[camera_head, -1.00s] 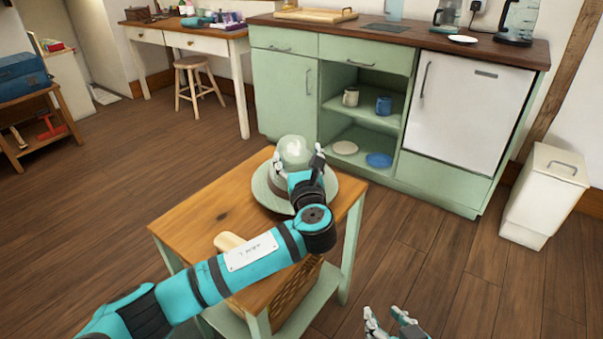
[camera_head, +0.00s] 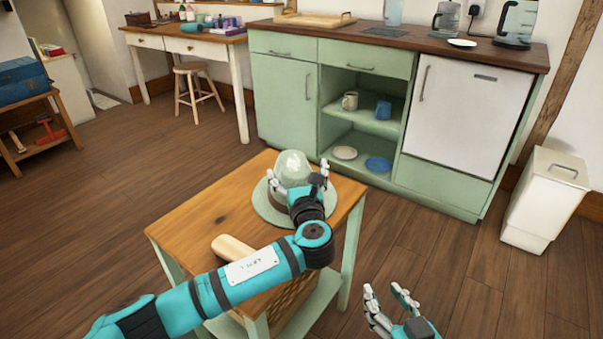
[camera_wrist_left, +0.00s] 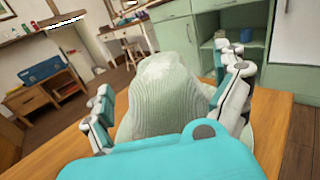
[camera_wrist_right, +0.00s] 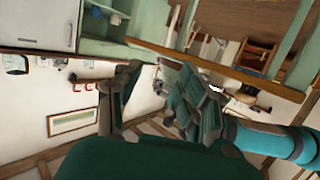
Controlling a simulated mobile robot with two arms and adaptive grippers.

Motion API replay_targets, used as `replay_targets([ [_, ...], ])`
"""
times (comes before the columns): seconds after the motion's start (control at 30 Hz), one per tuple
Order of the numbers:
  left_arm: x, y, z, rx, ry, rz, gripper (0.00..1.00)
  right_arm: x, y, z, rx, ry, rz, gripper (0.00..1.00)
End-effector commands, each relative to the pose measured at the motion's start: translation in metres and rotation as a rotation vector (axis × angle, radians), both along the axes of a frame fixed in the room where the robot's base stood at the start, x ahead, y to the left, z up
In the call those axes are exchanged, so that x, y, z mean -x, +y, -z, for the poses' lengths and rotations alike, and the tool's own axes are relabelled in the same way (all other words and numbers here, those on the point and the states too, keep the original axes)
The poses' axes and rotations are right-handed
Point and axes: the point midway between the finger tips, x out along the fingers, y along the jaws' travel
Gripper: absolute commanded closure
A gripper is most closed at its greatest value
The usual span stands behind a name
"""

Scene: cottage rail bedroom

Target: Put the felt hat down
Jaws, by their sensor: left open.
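The felt hat (camera_head: 292,168) is pale green with a brown band and a wide brim. It sits upright, brim down, at the far right part of the small wooden table (camera_head: 215,205). My left gripper (camera_head: 300,184) is open, with its fingers around the near side of the crown. In the left wrist view the hat's crown (camera_wrist_left: 168,95) stands between the spread fingers. I cannot tell whether any finger touches it. My right gripper (camera_head: 390,300) is open and empty, low to the right of the table. It also shows open in the right wrist view (camera_wrist_right: 155,95).
A pale rolled object (camera_head: 232,246) lies on the table near my left arm, and a woven basket (camera_head: 285,300) stands on its lower shelf. A green cabinet (camera_head: 285,100) stands behind. A white bin (camera_head: 545,200) is at the right. Open floor lies around the table.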

Motion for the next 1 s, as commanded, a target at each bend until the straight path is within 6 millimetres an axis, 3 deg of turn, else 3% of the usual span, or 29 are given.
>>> replay_targets([
  [0.17, 0.005, -0.001, 0.000, 0.000, 0.000, 0.001, 0.02, 0.002, 0.000, 0.003, 0.005, 0.026, 0.000, 0.60],
  [0.37, 0.029, -0.005, -0.001, 0.001, 0.003, 0.002, 0.02, 0.019, 0.000, 0.030, 0.057, 0.209, 0.012, 0.60],
  [0.7, 0.087, -0.014, -0.002, 0.001, 0.002, 0.002, 0.02, 0.077, -0.024, 0.082, 0.147, 0.605, 0.038, 0.60],
  [1.0, 0.116, -0.018, -0.001, 0.001, 0.001, 0.001, 0.02, 0.112, -0.036, 0.099, 0.186, 0.793, 0.052, 0.60],
])
